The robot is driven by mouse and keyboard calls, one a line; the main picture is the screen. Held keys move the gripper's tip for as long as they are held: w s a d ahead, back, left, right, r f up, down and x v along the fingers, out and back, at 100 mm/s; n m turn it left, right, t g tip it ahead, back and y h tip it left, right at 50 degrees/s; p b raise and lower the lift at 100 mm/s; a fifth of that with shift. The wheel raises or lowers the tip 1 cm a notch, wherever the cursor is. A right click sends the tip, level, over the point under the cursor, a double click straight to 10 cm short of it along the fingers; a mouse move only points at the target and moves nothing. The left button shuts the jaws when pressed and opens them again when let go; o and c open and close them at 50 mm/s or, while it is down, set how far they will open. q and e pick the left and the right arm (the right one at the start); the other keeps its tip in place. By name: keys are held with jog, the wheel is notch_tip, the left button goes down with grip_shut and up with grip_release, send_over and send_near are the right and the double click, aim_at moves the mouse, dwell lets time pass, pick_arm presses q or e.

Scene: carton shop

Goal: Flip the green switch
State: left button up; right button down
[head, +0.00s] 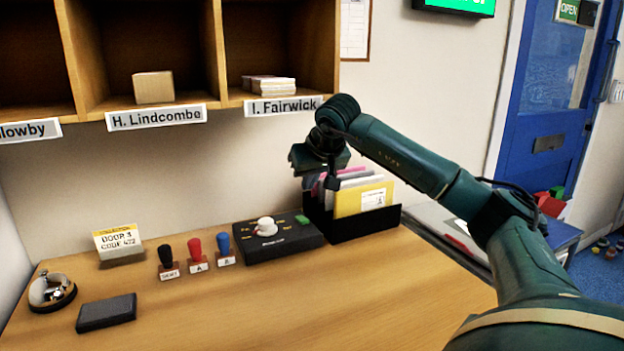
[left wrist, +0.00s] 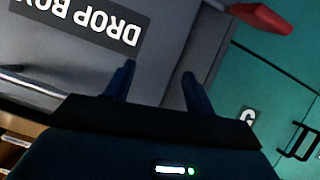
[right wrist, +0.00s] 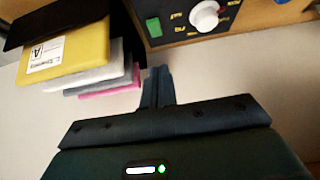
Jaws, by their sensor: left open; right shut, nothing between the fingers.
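The green switch (head: 302,219) is a small green rocker on the top right of a black control box (head: 285,241), beside a white knob (head: 266,226). In the right wrist view the green switch (right wrist: 154,27) and the white knob (right wrist: 205,15) show near the top. My right gripper (head: 332,183) is shut and empty, above the file holder and higher than the switch. Its closed fingertips (right wrist: 157,72) point toward the box, apart from the switch. My left gripper (left wrist: 158,72) is open and empty, in front of a grey drop box (left wrist: 165,45); the head view does not show it.
A black file holder (head: 352,228) with yellow, white and pink folders stands right of the control box. Several stamps (head: 196,250), a door code sign (head: 118,243) and a bell (head: 52,289) are left.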

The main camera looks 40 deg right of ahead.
send_over(301, 219)
jog(key=s, duration=0.1)
jog(key=f, duration=0.5)
jog(key=shift+s+a, duration=0.15)
jog(key=shift+s, duration=0.05)
jog(key=shift+s+f, duration=0.2)
jog(key=shift+f, duration=0.95)
pick_arm(q)
jog(key=shift+s+a+f, duration=0.1)
jog(key=shift+s, duration=0.1)
pick_arm(e)
jog(key=shift+s+a+f, duration=0.1)
jog(key=shift+s+f, duration=0.05)
jog(key=shift+f, duration=0.55)
pick_arm(q)
jog(key=shift+b, duration=0.3)
